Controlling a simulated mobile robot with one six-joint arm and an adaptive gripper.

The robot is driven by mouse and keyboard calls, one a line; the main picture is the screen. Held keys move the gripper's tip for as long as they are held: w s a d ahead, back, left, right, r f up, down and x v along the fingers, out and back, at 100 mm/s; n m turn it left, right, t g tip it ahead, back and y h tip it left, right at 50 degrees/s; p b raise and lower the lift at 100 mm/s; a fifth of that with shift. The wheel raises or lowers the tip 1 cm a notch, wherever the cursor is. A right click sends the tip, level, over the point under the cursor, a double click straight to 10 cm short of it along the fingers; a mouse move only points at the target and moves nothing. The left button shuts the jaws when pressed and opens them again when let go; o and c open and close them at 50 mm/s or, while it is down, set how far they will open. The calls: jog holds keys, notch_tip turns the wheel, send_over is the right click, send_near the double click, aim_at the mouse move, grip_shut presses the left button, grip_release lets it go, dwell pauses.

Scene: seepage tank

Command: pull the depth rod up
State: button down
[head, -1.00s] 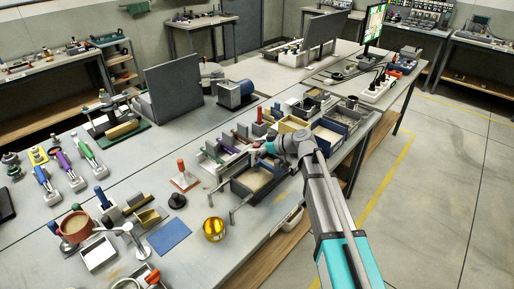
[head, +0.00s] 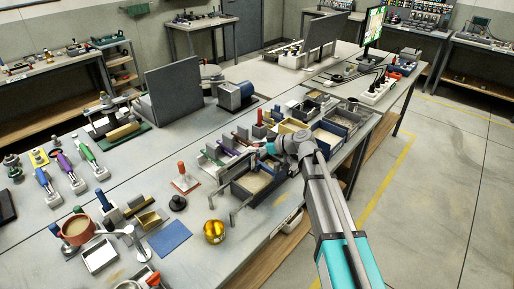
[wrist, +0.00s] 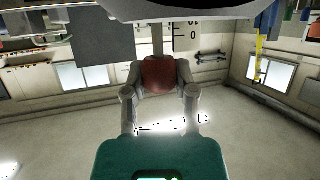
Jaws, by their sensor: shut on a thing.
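My gripper (wrist: 160,88) is shut on a dark red cylindrical grip in the wrist view, with one finger at each side of it. The red grip (wrist: 159,74) sits on a thin grey rod (wrist: 157,38) that runs to the top of the picture. A pale scale plate (wrist: 186,38) with dark marks and a 0 stands beside the rod. In the head view, my gripper (head: 264,149) is above the row of trays on the bench, small and partly hidden by its own wrist. The rod's far end is hidden.
A sand-filled dark tray (head: 233,188) lies below my wrist, with grey bent bars at its left. A red-handled stand (head: 183,181), a gold bowl (head: 214,231) and a blue mat (head: 169,233) are to the left. The floor at right is clear.

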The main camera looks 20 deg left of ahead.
notch_tip(320, 180, up, 2)
jog(key=shift+r+p, duration=0.1)
jog(key=shift+p, duration=0.7)
jog(key=shift+w, duration=0.1)
jog(key=shift+c, duration=2)
grip_release()
